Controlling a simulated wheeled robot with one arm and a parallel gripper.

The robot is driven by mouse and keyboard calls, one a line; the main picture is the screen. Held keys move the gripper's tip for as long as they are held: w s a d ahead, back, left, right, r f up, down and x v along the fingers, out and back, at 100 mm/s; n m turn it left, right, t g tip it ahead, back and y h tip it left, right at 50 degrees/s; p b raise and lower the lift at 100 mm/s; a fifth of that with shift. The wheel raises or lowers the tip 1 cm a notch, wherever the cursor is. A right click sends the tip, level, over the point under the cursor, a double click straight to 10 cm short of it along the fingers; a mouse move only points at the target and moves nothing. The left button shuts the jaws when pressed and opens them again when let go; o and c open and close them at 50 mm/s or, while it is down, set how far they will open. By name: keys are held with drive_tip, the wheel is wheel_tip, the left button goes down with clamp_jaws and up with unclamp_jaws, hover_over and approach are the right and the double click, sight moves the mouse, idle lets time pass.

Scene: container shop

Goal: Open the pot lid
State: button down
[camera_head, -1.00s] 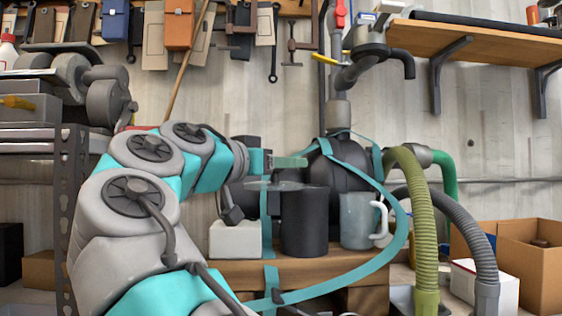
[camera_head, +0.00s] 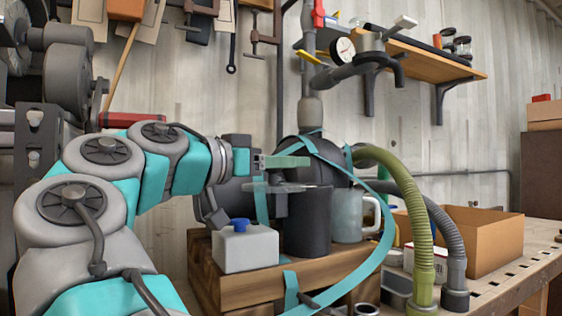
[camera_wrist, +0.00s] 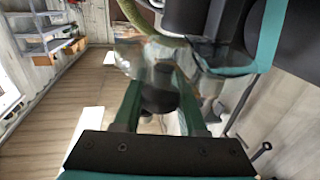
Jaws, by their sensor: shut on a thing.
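A dark cylindrical pot (camera_head: 308,225) stands upright on a wooden block in the head view. The clear glass lid (camera_head: 262,187) is level with the pot's rim and appears offset to its left; I cannot tell if they touch. My gripper (camera_head: 290,161), with green fingers, is just above the lid. In the wrist view, the fingers of my gripper (camera_wrist: 160,88) are around a dark, blurred piece that looks like the lid's knob. The glass of the lid (camera_wrist: 133,60) shows beyond the fingers. The inside of the pot is hidden.
A white canister with a blue cap (camera_head: 246,248) stands left of the pot, and a pale mug (camera_head: 350,215) stands right of it. Teal straps (camera_head: 372,255) loop around a dark tank behind. Green (camera_head: 422,230) and grey hoses and an open cardboard box (camera_head: 482,240) are at right.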

drive_tip(key=shift+f, duration=0.25)
drive_tip(key=c, duration=0.8)
unclamp_jaws()
drive_tip(key=shift+a, duration=0.1)
drive_tip(key=o, duration=0.3)
drive_tip(key=shift+r, duration=0.15)
drive_tip(key=shift+o, duration=0.2)
